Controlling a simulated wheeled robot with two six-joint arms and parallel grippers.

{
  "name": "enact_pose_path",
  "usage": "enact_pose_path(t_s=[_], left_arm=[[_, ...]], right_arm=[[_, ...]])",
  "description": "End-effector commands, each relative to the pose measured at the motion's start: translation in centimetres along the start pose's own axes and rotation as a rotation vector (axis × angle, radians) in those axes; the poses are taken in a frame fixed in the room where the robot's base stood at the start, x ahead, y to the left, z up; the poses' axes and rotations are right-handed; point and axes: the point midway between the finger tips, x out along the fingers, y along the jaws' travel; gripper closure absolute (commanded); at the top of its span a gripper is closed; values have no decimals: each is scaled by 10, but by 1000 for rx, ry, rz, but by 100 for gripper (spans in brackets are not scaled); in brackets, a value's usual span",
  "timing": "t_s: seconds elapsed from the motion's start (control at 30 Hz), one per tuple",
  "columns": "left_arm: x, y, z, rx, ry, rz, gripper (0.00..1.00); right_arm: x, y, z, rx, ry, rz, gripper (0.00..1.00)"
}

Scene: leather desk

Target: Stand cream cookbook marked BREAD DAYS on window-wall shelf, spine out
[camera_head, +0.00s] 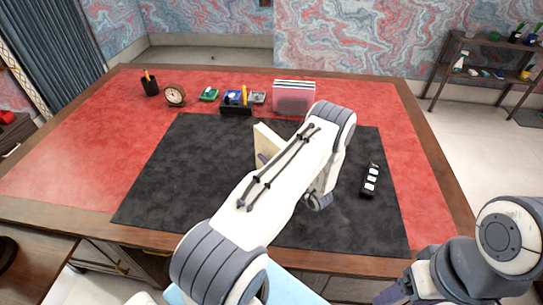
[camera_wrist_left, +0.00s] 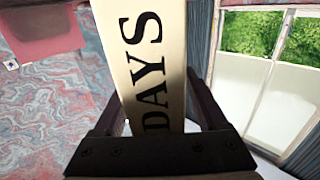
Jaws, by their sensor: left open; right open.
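The cream cookbook (camera_head: 266,137) stands up from the black desk mat, mostly hidden behind my left arm in the head view. In the left wrist view its cream face (camera_wrist_left: 150,60) shows the dark letters DAYS; the rest of the title is out of view. My left gripper (camera_wrist_left: 157,95) is open, with a finger on each side of the book and a gap visible beside it. In the head view this gripper is largely hidden by its own arm. My right gripper (camera_head: 393,293) is open, only partly seen at the bottom edge, away from the book.
A dark shelf unit (camera_head: 483,70) with small items stands at back right; I cannot tell if it is the window-wall shelf. A pen cup (camera_head: 149,84), clock (camera_head: 175,95), organizer (camera_head: 236,103) and file holder (camera_head: 294,97) line the desk's back.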

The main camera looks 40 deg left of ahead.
Motion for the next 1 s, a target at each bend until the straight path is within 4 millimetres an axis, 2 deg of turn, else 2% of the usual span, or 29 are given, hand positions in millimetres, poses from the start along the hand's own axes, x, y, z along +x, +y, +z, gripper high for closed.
enact_pose_path(t_s=[0.27,0.47,0.5,1.0], left_arm=[[4,0,1,0,0,1,25],[4,0,1,0,0,1,98],[4,0,1,0,0,1,100],[4,0,0,0,0,1,100]], right_arm=[[-1,0,0,0,-1,0,30],[-1,0,0,0,-1,0,30],[-1,0,0,0,-1,0,30],[-1,0,0,0,-1,0,30]])
